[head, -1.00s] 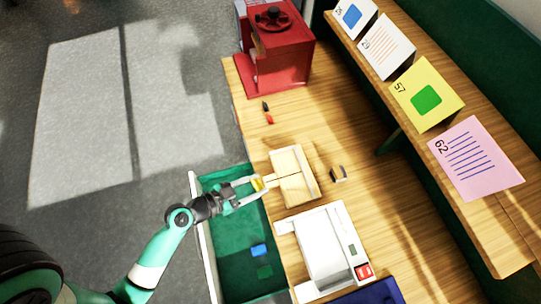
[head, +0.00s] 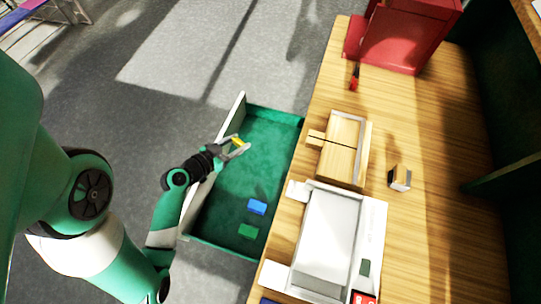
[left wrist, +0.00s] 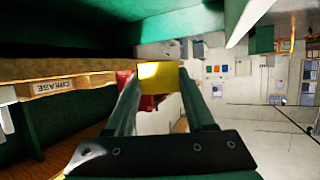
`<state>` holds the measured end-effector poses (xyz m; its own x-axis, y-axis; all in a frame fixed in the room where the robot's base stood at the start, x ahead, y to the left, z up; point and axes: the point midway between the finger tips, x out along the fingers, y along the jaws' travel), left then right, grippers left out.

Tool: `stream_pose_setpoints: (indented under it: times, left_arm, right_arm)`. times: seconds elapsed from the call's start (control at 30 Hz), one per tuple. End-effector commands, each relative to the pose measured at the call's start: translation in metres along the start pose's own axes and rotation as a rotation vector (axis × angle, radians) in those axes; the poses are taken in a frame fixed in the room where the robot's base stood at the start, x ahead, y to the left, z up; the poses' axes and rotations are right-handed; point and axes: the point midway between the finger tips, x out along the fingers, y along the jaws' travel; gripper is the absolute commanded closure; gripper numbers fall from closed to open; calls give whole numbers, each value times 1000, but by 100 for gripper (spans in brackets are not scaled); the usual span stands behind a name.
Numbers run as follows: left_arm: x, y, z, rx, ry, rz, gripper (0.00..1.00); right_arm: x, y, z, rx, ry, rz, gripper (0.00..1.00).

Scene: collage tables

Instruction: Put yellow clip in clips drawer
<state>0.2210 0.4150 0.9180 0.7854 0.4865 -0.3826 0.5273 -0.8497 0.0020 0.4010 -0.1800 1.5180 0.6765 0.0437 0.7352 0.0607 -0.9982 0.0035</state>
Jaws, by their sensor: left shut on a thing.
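The yellow clip (head: 238,141) is between the fingertips of my left gripper (head: 238,147), which is shut on it. The left wrist view also shows the yellow clip (left wrist: 159,77) squarely between both fingers. The clips drawer (head: 272,139) is pulled out from the table, with a green lining and a pale front. The gripper is over the drawer's outer part, near the pale front; its exact height is hard to tell. A blue clip (head: 257,207) and a green clip (head: 247,231) lie on the drawer floor. My right gripper is not in view.
A wooden box (head: 343,147) and a white machine (head: 326,238) stand on the table (head: 425,235) beside the drawer. A red machine (head: 410,38) stands at the back, near a small red item (head: 354,82). A small block (head: 400,178) sits farther right. The drawer's middle is clear.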

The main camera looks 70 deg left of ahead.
Motion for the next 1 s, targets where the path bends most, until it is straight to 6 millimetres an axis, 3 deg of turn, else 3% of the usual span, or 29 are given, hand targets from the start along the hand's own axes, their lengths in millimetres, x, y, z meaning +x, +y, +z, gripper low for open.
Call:
stream_pose_setpoints:
  times: [0.17, 0.4, 0.6, 0.9, 1.0]
  left_arm:
    - [23, 17, -1, 8, 0, 14, 98]
    - [80, 49, 2, 12, 2, 13, 98]
    - [127, 67, 35, 8, 4, 9, 98]
    - [141, 72, 44, 4, 3, 4, 98]
    - [150, 74, 57, 4, 2, 4, 98]
  right_arm:
    - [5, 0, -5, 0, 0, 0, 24]
    - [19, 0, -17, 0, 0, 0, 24]
    - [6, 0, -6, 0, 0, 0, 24]
    - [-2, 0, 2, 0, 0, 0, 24]
    - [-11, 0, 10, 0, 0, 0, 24]
